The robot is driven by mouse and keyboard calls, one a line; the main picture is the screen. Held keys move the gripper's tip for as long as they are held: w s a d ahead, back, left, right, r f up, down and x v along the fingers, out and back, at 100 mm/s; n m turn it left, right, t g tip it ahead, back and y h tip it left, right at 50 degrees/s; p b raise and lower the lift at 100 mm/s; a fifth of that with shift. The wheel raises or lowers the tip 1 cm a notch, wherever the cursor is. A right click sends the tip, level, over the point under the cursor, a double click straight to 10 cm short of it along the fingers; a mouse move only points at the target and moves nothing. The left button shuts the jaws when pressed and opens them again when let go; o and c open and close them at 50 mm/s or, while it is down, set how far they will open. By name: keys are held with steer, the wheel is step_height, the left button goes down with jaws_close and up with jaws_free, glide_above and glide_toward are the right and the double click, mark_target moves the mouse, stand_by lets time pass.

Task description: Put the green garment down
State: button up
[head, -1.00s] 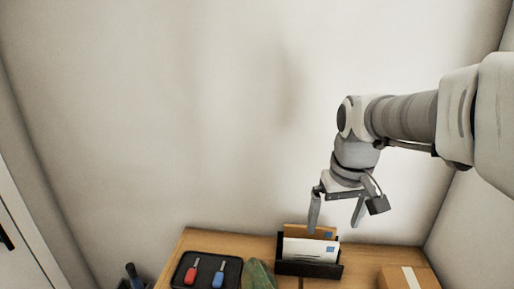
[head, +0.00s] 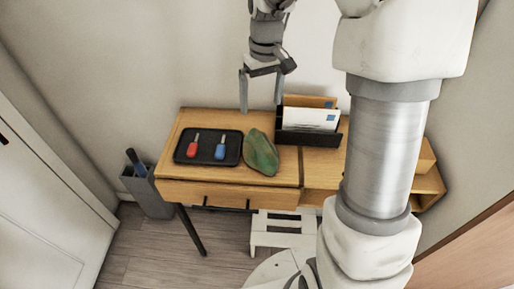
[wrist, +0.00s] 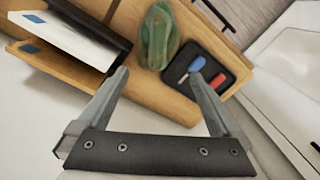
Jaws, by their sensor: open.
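The green garment (head: 262,153) lies in a folded or crumpled bundle on the wooden console table (head: 226,120), between the black tray and the letter holder. It also shows in the wrist view (wrist: 158,36), ahead of the fingers. My gripper (head: 260,108) is open and empty above the back of the table, behind the garment in the head view. In the wrist view the two fingers (wrist: 160,78) are spread wide with nothing between them, and the garment lies apart from them.
A black tray (head: 180,157) with a red key (head: 193,146) and a blue key (head: 221,149) is left of the garment. A black letter holder (head: 309,138) with envelopes stands right. A grey umbrella bin (head: 148,192) and a white step stool (head: 284,231) are on the floor.

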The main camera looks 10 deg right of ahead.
steer(key=b, duration=0.1)
glide_above(261, 139)
steer(key=f, duration=0.8)
steer(key=shift+w+a+f, duration=0.15)
steer(key=shift+w+f, duration=0.05)
steer(key=shift+f, duration=0.2)
steer(key=shift+s+f+b, duration=0.15)
steer(key=shift+f+b, duration=0.25)
steer(key=shift+f, duration=0.95)
steer(key=shift+s+f+b, duration=0.15)
steer(key=shift+f+b, duration=0.25)
steer(key=shift+f, duration=0.9)
steer(key=shift+f, duration=0.25)
steer(key=c, duration=1.3)
steer(key=shift+r, duration=0.15)
steer(key=shift+c, duration=0.2)
